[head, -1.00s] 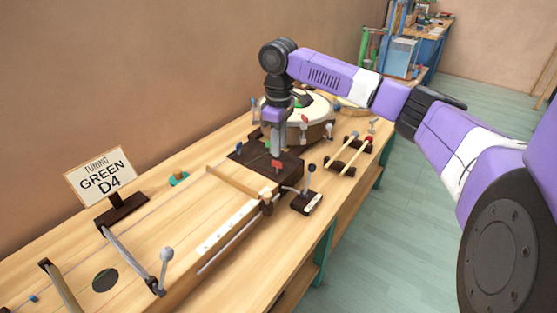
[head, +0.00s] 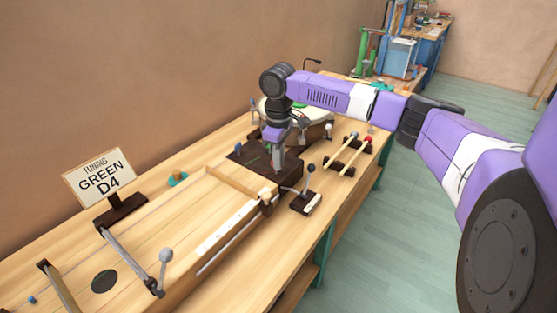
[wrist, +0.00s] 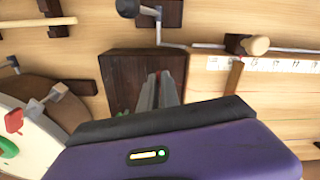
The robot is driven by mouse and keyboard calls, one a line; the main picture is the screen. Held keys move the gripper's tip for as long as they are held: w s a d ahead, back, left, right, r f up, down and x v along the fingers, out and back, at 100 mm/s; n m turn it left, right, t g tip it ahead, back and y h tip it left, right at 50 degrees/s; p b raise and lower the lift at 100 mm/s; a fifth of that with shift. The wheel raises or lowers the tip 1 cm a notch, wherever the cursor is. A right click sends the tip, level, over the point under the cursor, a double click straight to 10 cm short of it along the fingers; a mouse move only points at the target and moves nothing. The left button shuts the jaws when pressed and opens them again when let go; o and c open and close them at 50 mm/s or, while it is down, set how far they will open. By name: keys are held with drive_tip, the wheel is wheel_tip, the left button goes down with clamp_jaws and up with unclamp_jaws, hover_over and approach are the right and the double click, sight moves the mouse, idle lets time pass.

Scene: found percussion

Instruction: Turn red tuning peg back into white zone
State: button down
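A dark wooden peg block (head: 238,158) sits at the far end of the stringed board. It also shows in the wrist view (wrist: 122,82). My gripper (head: 278,166) points straight down at the block's right part, where the red tuning peg stood in the earlier head view. The red peg is hidden behind or between the fingers now; no white zone can be made out. In the wrist view my gripper's fingers (wrist: 160,82) are close together over the block. I cannot see whether the peg is between them. A green peg (head: 239,148) stands on the block, left of the fingers.
A crank with a dark knob (head: 311,168) stands right of the block on its own base. A drum (head: 318,114) is behind my gripper. A rack with two rods (head: 346,154) lies further right. A "TUNING GREEN D4" sign (head: 99,178) stands left.

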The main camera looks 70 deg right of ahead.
drive_tip(key=shift+r+n+p, duration=0.15)
drive_tip(key=shift+n+p, duration=0.45)
drive_tip(key=shift+p, duration=0.05)
drive_tip(key=shift+d+n+p, duration=0.1)
drive_tip(key=shift+n+p, duration=0.3)
drive_tip(key=shift+n, duration=0.6)
drive_tip(key=c, duration=1.6)
unclamp_jaws()
wheel_tip(320, 180, up, 8)
drive_tip(key=shift+f, duration=0.25)
